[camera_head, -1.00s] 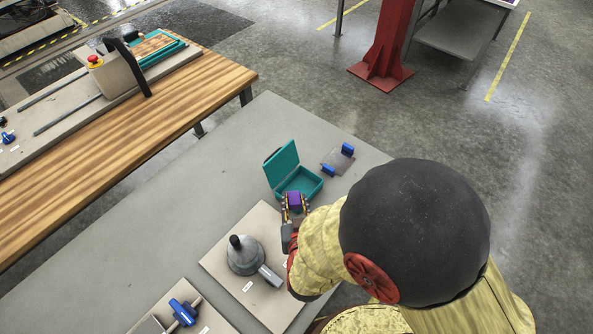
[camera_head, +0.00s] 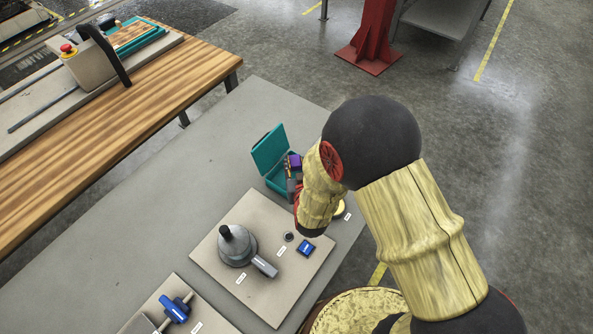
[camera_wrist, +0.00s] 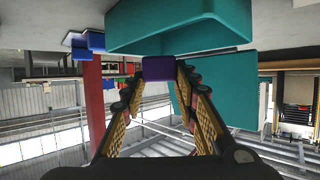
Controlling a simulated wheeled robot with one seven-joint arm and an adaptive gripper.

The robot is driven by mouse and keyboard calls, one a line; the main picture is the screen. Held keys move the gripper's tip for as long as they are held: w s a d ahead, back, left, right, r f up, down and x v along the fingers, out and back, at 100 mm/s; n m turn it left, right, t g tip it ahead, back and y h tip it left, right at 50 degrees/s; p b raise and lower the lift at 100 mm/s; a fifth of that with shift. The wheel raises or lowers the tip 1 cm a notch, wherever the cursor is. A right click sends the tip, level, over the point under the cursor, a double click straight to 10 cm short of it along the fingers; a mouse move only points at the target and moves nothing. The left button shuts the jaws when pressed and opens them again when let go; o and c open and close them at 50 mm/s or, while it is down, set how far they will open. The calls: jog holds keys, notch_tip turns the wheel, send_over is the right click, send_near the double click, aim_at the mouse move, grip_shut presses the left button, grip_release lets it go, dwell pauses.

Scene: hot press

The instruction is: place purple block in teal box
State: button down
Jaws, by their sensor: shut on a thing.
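The teal box (camera_head: 278,187) stands open on the grey table, its lid (camera_head: 269,148) raised at the back left. It also shows in the wrist view (camera_wrist: 180,35), which looks upside down. My gripper (camera_head: 292,168) is shut on the purple block (camera_head: 295,160), which sits between the fingertips in the wrist view (camera_wrist: 157,68). In the head view the block overlaps the right part of the box opening. In the wrist view it is close to the box rim; its exact height is unclear. My arm hides the box's right side.
A blue-handled part (camera_head: 175,308) is lower left. The table left of the box is clear. A wooden bench (camera_head: 130,110) stands further left.

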aim_at(297, 170)
jog(key=shift+w+d+f, duration=0.1)
jog(key=shift+w+f, duration=0.2)
jog(key=shift+w+f+b, duration=0.15)
jog(key=shift+f+b, duration=0.25)
jog(key=shift+f, duration=0.5)
jog(key=shift+w+f+b, duration=0.1)
jog(key=shift+f+b, duration=0.3)
jog(key=shift+f, duration=0.45)
jog(key=shift+f+b, duration=0.4)
jog(key=shift+b, duration=0.05)
jog(key=shift+s+f, duration=0.1)
